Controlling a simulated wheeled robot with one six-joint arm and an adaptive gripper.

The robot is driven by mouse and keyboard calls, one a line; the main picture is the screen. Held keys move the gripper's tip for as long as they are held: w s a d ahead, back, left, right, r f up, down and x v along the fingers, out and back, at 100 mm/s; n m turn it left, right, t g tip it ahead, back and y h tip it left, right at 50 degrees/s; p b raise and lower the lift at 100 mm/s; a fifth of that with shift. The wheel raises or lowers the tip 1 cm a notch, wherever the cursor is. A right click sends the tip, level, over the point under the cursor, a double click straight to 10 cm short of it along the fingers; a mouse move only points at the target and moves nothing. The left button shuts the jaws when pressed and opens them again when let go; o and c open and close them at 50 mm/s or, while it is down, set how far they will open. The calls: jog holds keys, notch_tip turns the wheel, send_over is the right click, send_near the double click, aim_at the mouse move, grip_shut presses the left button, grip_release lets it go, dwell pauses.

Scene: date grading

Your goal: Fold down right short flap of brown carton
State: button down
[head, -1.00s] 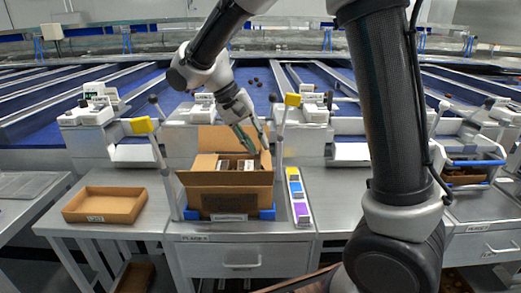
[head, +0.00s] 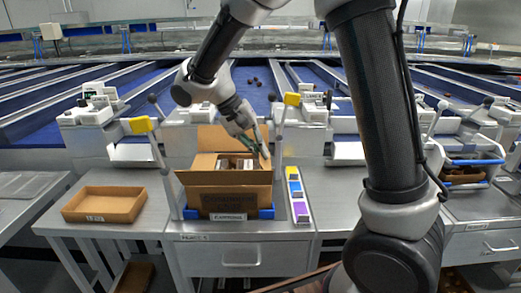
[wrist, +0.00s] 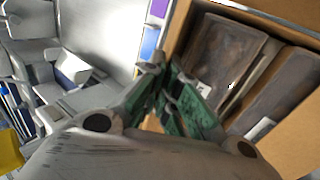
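The brown carton (head: 228,203) stands open on the workbench in the head view. The front flap (head: 215,178) leans outward. Dark packs with pale labels (wrist: 222,58) lie inside. My gripper (head: 259,151) is at the carton's right edge, pointing down.
The carton sits in a blue holder (head: 265,213). A strip of coloured blocks (head: 298,195) lies to the right, and a shallow brown tray (head: 104,204) to the left. Bare bench lies between tray and carton.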

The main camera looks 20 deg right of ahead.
jog(key=shift+w+a+f+g+h, duration=0.1)
jog(key=shift+a+f+g+h, duration=0.2)
jog(key=shift+h, duration=0.35)
jog(key=shift+w+a+f+g+h, duration=0.1)
jog(key=shift+a+f+g+h, duration=0.2)
jog(key=shift+h, duration=0.35)
jog(key=shift+r, duration=0.15)
jog(key=c, duration=1.7)
grip_release()
jog(key=v, duration=1.2)
jog(key=shift+s, duration=0.15)
